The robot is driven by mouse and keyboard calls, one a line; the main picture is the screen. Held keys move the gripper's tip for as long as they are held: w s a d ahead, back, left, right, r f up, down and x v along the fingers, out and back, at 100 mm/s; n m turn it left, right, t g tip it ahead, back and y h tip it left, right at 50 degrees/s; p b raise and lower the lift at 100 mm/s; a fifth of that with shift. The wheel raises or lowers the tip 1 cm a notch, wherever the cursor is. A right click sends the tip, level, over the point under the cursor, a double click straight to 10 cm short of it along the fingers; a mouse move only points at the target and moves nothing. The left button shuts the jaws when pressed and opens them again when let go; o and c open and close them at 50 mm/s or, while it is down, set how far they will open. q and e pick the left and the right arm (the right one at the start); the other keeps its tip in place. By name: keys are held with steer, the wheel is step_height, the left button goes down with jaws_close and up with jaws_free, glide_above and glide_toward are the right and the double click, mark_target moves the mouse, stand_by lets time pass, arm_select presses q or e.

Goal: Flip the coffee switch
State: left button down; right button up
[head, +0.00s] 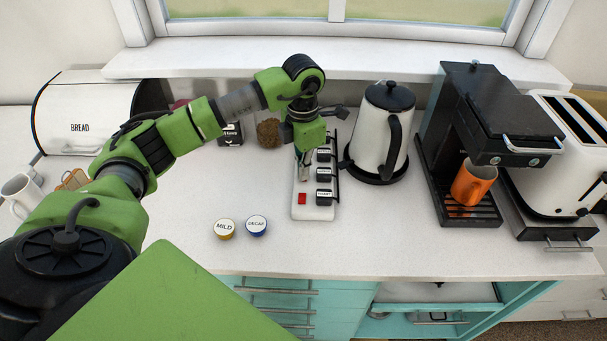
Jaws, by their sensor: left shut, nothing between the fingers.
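A white power strip (313,211) lies on the counter in the middle of the head view. It has a red switch (302,198) near its front end and a column of black labelled plugs or switches (324,174) on its right side. The labels are too small to read surely. My left gripper (304,160) is shut and empty, pointing down over the left side of the strip, behind the red switch. Its fingertips are small here, and I cannot tell whether they touch the strip. My arm hides the strip's far end. My right gripper is not in view.
A black coffee machine (447,110) with an orange mug (472,184) stands at the right, beside a white toaster (540,165). A white kettle (378,125) is close right of the strip. Two pods, MILD (224,229) and DECAF (257,226), lie front left. A bread box (85,115) stands at the left.

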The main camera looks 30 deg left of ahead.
arm_select(q)
steer(key=shift+s+f, duration=0.1)
steer(key=shift+s, duration=0.05)
steer(key=shift+r+p, duration=0.65)
steer(key=shift+r, duration=0.15)
steer(key=shift+r+p, duration=1.6)
steer(key=shift+r, duration=1.1)
steer(key=shift+f, duration=0.1)
